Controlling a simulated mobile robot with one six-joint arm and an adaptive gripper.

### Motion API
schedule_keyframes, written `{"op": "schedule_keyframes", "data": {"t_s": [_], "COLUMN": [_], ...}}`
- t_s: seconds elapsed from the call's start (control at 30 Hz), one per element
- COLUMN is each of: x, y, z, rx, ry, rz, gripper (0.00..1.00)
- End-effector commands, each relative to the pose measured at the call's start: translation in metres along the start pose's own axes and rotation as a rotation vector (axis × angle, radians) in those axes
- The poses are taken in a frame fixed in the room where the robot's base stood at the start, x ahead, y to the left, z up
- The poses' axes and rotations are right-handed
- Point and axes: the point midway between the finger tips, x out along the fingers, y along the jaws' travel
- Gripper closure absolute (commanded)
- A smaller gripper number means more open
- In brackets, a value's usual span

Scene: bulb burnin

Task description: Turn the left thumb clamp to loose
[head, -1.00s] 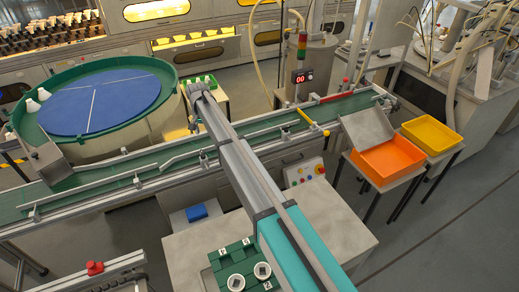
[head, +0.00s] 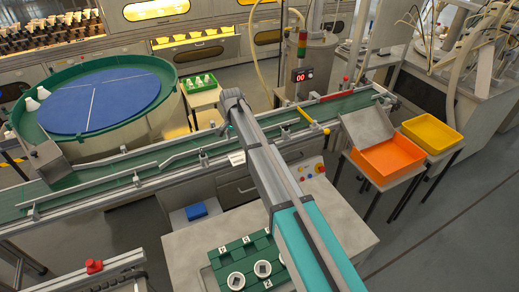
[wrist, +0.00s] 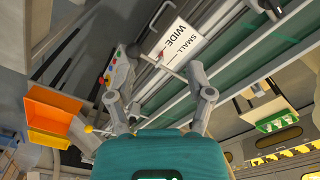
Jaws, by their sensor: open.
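My gripper (wrist: 157,68) is open in the wrist view, its two grey fingers apart with nothing held. A pale thin lever-like part (wrist: 165,58) of the conveyor's rail fittings shows between and beyond the fingertips; I cannot tell whether it is the left thumb clamp. A white label (wrist: 183,40) reading SMALL and WIDE lies just past it; the label also shows in the head view (head: 237,158). In the head view small rail clamps (head: 203,158) and (head: 137,180) stand along the near side of the green conveyor (head: 100,190). My fingers are hard to make out there.
A blue turntable (head: 100,103) stands behind the conveyor at left. An orange bin (head: 392,160) and a yellow bin (head: 432,133) stand at right. A green fixture (head: 228,258) with white round parts sits on the near bench. A button panel (head: 307,170) is right of my arm.

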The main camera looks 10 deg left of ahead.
Motion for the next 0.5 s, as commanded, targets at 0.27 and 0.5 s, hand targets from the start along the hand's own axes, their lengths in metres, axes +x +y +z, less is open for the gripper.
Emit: {"op": "schedule_keyframes", "data": {"t_s": [0.27,0.5], "x": [0.003,0.005], "y": [0.042,0.075], "z": [0.001,0.003], "rx": [0.085,0.157], "ry": [0.0,0.0], "rz": [0.0,0.0], "gripper": [0.32,0.32]}}
